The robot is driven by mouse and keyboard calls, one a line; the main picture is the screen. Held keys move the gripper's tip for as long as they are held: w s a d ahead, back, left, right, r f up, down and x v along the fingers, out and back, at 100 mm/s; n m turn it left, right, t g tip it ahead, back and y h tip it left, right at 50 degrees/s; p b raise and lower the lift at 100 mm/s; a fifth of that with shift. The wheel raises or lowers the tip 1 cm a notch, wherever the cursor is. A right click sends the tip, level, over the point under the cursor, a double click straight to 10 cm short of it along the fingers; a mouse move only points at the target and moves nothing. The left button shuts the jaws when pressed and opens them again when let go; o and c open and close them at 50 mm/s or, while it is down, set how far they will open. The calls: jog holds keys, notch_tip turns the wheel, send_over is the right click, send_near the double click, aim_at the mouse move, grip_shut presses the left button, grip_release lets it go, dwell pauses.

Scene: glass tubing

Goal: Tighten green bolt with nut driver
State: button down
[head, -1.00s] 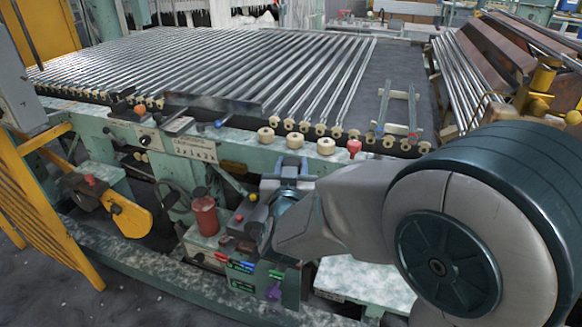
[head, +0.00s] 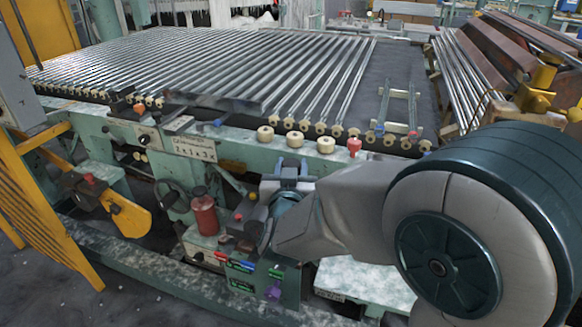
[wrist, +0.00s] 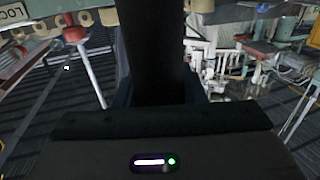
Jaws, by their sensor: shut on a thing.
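In the head view my arm comes in from the right, and its end reaches behind a teal ring to a dark grey part above a small control block. My gripper (wrist: 160,100) fills the lower wrist view. It is shut on a dark, upright shaft, which I take to be the nut driver (wrist: 157,45). The shaft's far end is out of view. In the head view the control block (head: 262,283) carries small coloured pieces. A small green piece (head: 276,273), perhaps the green bolt, is on its face, just below my arm's end. Whether the tool touches it cannot be told.
A green bench (head: 225,140) with cream rollers (head: 265,134) and glass tubes (head: 220,70) stands behind. A red canister (head: 204,217) is left of the block. A yellow barrier (head: 45,205) is at far left. A red knob (wrist: 75,34) shows in the wrist view.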

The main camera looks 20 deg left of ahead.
jog(key=shift+f+b, duration=0.75)
jog(key=shift+b, duration=0.05)
dwell(2.0)
jog(key=shift+r+p, duration=2.7)
jog(key=shift+r, duration=1.2)
